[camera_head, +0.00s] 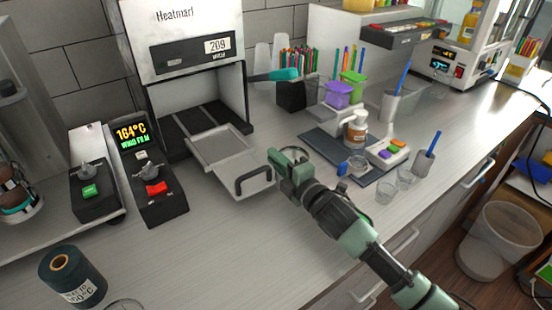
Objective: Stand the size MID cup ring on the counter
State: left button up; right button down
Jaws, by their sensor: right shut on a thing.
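My right gripper (284,163) is at the middle of the counter, just right of the sealer's pulled-out tray. It is shut on a thin metallic ring (304,153), partly hidden behind the fingers. The ring's size marking cannot be read, and I cannot tell whether it touches the counter (225,232). Another thin ring outline (126,303) shows at the bottom edge, cut off by the frame. My left gripper is not in view.
The sealer (190,30) has its tray (222,148) pulled out, with a black handle. Control boxes (150,185) stand left. A dark mat (327,146) with a bottle, clear cups (385,190) and a pen cup (422,163) are right. The front middle counter is clear.

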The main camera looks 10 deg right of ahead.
jog(key=c, duration=1.5)
grip_release()
jog(key=shift+f, duration=0.1)
jog(key=shift+s+d, duration=0.15)
jog(key=shift+s, duration=0.2)
jog(key=b+v, duration=0.2)
jog(key=v, duration=0.7)
jog(key=shift+s+d, duration=0.15)
jog(key=shift+s, duration=0.2)
jog(key=shift+v, duration=0.8)
